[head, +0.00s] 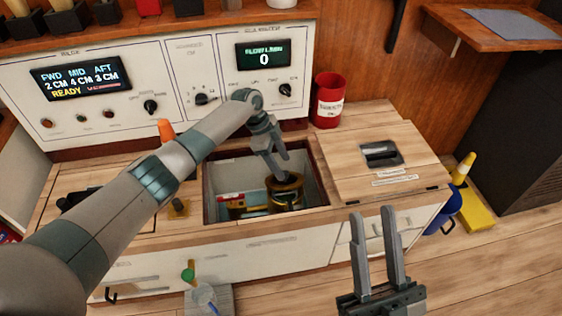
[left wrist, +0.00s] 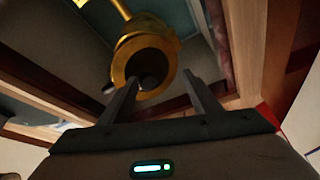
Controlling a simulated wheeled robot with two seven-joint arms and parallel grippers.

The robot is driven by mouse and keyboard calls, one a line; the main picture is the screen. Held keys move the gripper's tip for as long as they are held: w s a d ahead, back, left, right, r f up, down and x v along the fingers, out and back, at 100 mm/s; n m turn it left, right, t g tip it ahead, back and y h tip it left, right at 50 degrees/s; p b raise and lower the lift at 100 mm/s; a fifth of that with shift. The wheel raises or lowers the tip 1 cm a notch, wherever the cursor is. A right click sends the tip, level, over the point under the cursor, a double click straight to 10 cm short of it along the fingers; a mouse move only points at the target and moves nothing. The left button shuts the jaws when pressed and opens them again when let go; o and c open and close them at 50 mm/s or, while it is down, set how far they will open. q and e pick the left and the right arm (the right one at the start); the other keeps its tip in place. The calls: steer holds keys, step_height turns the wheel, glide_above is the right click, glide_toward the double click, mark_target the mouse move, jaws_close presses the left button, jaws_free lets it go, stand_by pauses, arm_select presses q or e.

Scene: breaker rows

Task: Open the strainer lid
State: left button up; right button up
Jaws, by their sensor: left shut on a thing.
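The brass strainer (head: 285,187) stands in the open well in the counter, its round top facing up. In the left wrist view the brass strainer (left wrist: 143,60) shows as a round rim with a dark middle, and a brass pipe runs from it. My left gripper (head: 279,173) reaches down into the well and is shut on the strainer lid at the top; its fingers (left wrist: 160,90) stand either side of the rim. The exact contact is hard to see. My right gripper (head: 373,212) is open and empty in front of the counter.
A hatch panel (head: 352,165) lies on the counter to the right. A red can (head: 329,100) stands behind. An instrument panel (head: 200,72) rises at the back. An orange cone-like thing (head: 166,130) is left of the well.

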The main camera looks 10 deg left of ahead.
arm_select(q)
steer(key=shift+w+a, duration=0.25)
steer(key=shift+a, duration=0.05)
steer(key=shift+a+r+p, duration=0.25)
steer(key=shift+r+p, duration=0.05)
steer(key=shift+r, duration=0.35)
steer(key=p+v, duration=0.3)
steer(key=v, duration=1.2)
steer(key=shift+s+d+r, duration=0.2)
steer(key=shift+r, duration=0.3)
arm_select(e)
steer(key=w+a+f+g+h, duration=0.1)
steer(key=w+a+f+g, duration=0.1)
steer(key=f+g, duration=0.5)
steer(key=shift+w+f+h, duration=0.4)
steer(key=shift+w+f, duration=0.2)
steer(key=shift+f, duration=0.9)
arm_select(q)
steer(key=shift+s+f, duration=0.15)
arm_select(e)
steer(key=shift+s, duration=0.1)
